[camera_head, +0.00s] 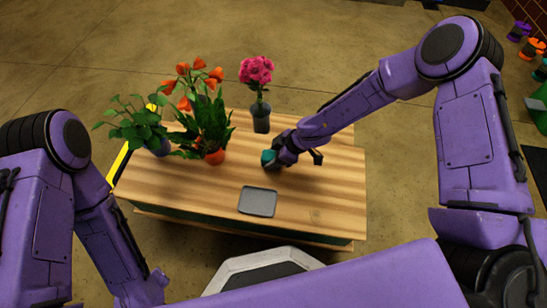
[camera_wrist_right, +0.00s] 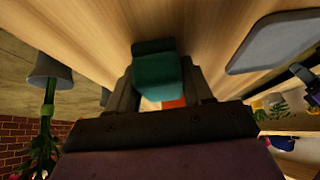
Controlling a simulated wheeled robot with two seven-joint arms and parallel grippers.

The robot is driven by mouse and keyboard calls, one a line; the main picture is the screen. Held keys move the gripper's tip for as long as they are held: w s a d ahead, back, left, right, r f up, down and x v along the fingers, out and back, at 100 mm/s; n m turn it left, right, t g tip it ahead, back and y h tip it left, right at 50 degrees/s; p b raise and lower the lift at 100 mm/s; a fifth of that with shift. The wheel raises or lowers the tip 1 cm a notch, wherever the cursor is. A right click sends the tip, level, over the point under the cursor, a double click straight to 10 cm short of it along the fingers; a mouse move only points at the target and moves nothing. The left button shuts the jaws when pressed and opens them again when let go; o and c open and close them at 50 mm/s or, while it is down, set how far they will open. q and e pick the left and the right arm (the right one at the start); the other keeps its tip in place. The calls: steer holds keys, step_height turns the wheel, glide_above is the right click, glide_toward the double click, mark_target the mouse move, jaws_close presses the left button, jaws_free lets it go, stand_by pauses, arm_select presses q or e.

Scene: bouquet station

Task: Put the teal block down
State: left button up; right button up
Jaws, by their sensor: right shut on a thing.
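The teal block (camera_head: 267,157) is at the tip of my right gripper (camera_head: 272,160), over the middle of the wooden table. In the right wrist view the teal block (camera_wrist_right: 158,76) sits between the two fingers of my right gripper (camera_wrist_right: 160,88), which is shut on it. The block is close to the tabletop; I cannot tell if it touches. My left arm comes in at the lower left of the head view, but its gripper is not visible.
A grey tray (camera_head: 257,201) lies near the table's front edge. Pink flowers in a dark vase (camera_head: 261,117), orange flowers in a terracotta pot (camera_head: 214,156) and a leafy plant (camera_head: 135,127) stand at the back and left. The table's right side (camera_head: 335,185) is clear.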

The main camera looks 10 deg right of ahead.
steer(key=shift+f, duration=0.15)
steer(key=o, duration=1.1)
steer(key=shift+d+r, duration=0.1)
steer(key=shift+r, duration=0.35)
steer(key=p+v, duration=0.5)
steer(key=v, duration=0.6)
steer(key=shift+s+d+r, duration=0.1)
steer(key=shift+d+r, duration=0.05)
